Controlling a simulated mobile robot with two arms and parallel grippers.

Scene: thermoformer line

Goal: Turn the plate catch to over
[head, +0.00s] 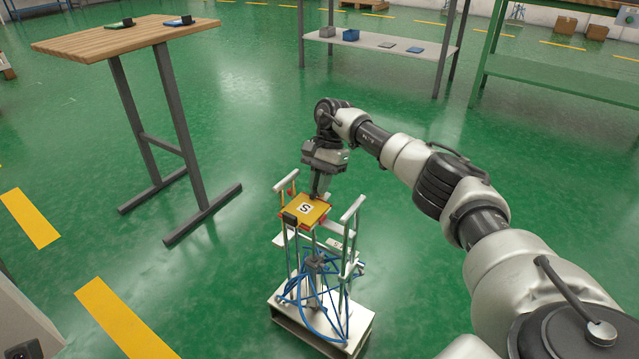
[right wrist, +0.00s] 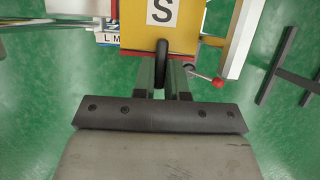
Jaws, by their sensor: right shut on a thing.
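A yellow plate (head: 300,211) marked with an S lies on top of a small frame stand; it also shows in the right wrist view (right wrist: 137,38). My right gripper (head: 319,194) points down at the plate's far edge. In the right wrist view its fingers (right wrist: 163,75) are shut on a black elongated piece, which looks like the plate catch (right wrist: 162,58). The catch's upper end reaches over the plate's edge. In the head view the gripper hides most of it. My left gripper is not in view.
A red-knobbed lever (right wrist: 217,81) sticks out beside the fingers. Light rails (head: 352,209) flank the plate, and blue hoses (head: 322,298) hang below. A wooden-topped table (head: 120,38) stands at left, a shelf rack (head: 380,42) behind. Green floor between them is clear.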

